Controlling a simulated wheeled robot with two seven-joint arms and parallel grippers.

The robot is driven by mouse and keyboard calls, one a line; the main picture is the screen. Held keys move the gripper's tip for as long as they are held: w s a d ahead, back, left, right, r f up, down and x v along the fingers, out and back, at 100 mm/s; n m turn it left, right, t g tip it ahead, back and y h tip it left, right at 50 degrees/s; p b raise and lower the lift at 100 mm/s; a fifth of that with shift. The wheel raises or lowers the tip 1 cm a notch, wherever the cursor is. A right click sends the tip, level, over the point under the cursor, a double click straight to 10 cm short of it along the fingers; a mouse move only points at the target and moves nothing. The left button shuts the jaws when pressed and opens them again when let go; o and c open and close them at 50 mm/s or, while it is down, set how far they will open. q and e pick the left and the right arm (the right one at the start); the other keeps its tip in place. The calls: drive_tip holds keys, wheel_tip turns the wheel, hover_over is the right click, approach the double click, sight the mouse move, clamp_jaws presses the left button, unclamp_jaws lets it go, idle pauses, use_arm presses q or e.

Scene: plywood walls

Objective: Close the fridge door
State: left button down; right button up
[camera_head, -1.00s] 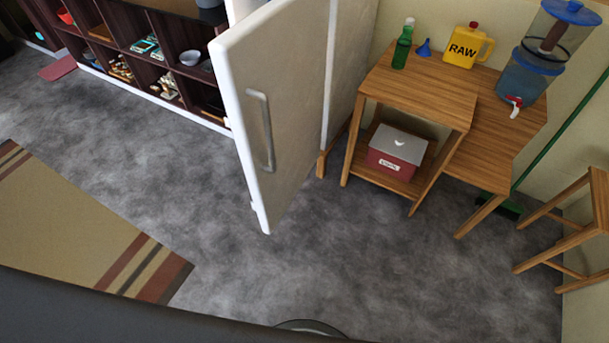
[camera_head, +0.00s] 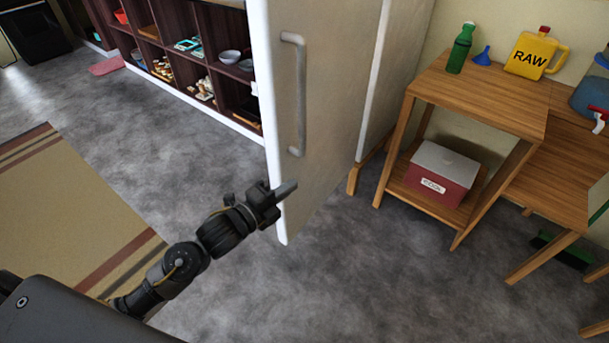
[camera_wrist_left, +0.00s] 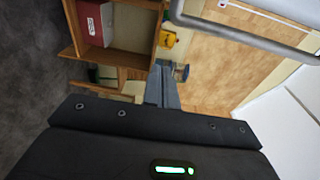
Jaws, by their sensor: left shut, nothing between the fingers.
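The fridge door (camera_head: 335,110) stands open, its white free edge toward me and its handle face turned to the right. The grey bar handle (camera_head: 299,95) is upright on that face; a grey bar, likely this handle, also crosses the upper right of the left wrist view (camera_wrist_left: 250,35). My left gripper (camera_head: 288,188) is shut and empty, below the handle at the lower part of the door's free edge. Its closed fingers also show in the left wrist view (camera_wrist_left: 162,85). I cannot tell whether it touches the door. My right gripper is not in view.
A wooden stand (camera_head: 480,100) with a green bottle (camera_head: 460,48), a yellow jug (camera_head: 532,54) and a red box (camera_head: 443,173) is right of the door. A dark shelf unit (camera_head: 180,20) stands behind the door to the left. A rug (camera_head: 70,220) lies on the open floor at left.

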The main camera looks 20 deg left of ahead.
use_arm(q)
drive_tip(key=d+r+x, duration=0.1)
drive_tip(key=x, duration=0.9)
drive_tip(key=shift+m, duration=0.3)
drive_tip(key=shift+w+a+r+p, duration=0.15)
drive_tip(key=shift+a+p, duration=0.1)
drive_tip(key=shift+a, duration=0.8)
drive_tip(key=shift+a+r+p, duration=0.15)
drive_tip(key=shift+a+p, duration=0.1)
drive_tip(key=shift+a, duration=0.85)
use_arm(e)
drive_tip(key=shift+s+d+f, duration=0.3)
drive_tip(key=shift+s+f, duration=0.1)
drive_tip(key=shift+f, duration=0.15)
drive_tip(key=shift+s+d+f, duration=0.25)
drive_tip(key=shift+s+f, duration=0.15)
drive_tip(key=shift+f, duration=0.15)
